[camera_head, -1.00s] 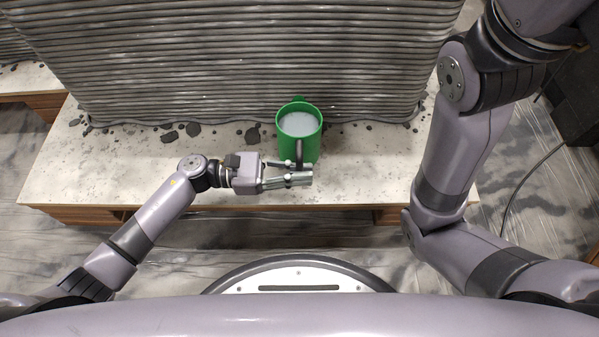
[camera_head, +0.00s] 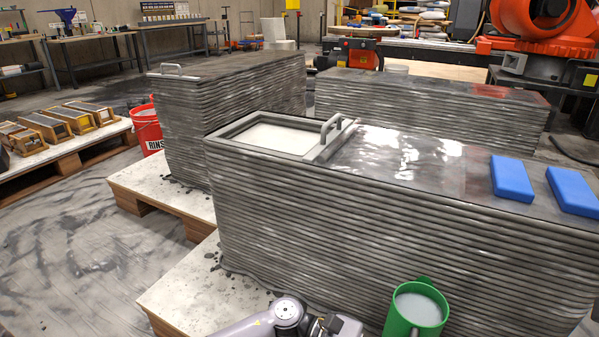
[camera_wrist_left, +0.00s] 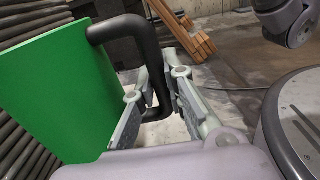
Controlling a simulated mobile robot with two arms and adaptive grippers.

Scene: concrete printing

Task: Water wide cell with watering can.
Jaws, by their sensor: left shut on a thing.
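The green watering can (camera_head: 398,322) stands upright at the bottom of the head view, close to the front of the near layered concrete wall (camera_head: 400,235). Pale liquid shows inside it. In the left wrist view my left gripper (camera_wrist_left: 157,80) is shut on the can's black handle (camera_wrist_left: 122,27). In the head view only part of my left arm shows, and the fingers are out of frame. A rectangular cell (camera_head: 270,138) with a pale inside is open in the wall's top left end. My right gripper is out of view.
A grey bar handle (camera_head: 335,128) stands beside the cell. Two blue blocks (camera_head: 512,178) lie on the wall top at right. Other printed walls (camera_head: 235,105) stand behind. A red bucket (camera_head: 148,132) stands at left, near a pallet of wooden moulds.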

